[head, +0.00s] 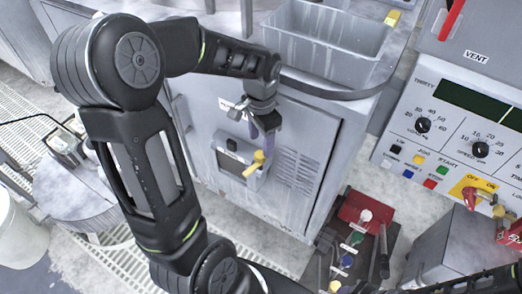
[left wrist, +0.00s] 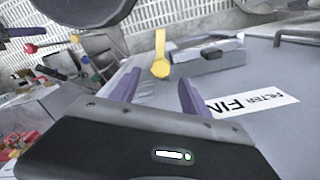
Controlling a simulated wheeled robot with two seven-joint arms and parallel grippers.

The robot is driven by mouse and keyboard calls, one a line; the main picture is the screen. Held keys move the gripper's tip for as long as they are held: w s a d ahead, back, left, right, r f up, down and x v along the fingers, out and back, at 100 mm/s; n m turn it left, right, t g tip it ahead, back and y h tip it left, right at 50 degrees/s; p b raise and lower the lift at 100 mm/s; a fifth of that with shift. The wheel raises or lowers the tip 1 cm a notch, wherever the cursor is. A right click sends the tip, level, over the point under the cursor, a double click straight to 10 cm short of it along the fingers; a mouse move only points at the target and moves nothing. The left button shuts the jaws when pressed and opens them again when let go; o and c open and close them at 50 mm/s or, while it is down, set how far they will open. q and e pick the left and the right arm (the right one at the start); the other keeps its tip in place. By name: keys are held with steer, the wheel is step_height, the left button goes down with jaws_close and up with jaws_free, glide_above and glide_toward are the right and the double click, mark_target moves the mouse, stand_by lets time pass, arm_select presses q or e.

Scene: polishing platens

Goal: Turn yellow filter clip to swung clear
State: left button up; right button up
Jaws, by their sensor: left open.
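The yellow filter clip (head: 256,164) is a small lever on a grey filter box (head: 226,169) on the front of the grey cabinet. In the head view its arm slants down and left from a round knob. The clip also shows in the left wrist view (left wrist: 160,54), beside the box (left wrist: 205,62). My left gripper (head: 266,140) with purple fingers is just above the clip in the head view. In the left wrist view its two fingers (left wrist: 157,88) are apart, with nothing between them, and the clip appears beyond the gap. My right gripper does not show.
A grey basin (head: 325,45) is set in the cabinet top. A control panel (head: 450,130) stands at the right. A red-and-black box with coloured knobs (head: 352,240) is on the floor. A label with "FILTER" (left wrist: 255,104) lies beside my left fingers.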

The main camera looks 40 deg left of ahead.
mark_target(261, 154)
arm_select(q)
step_height(261, 154, down, 5)
steer(key=shift+f, duration=0.15)
jaws_close()
stand_by(0.7)
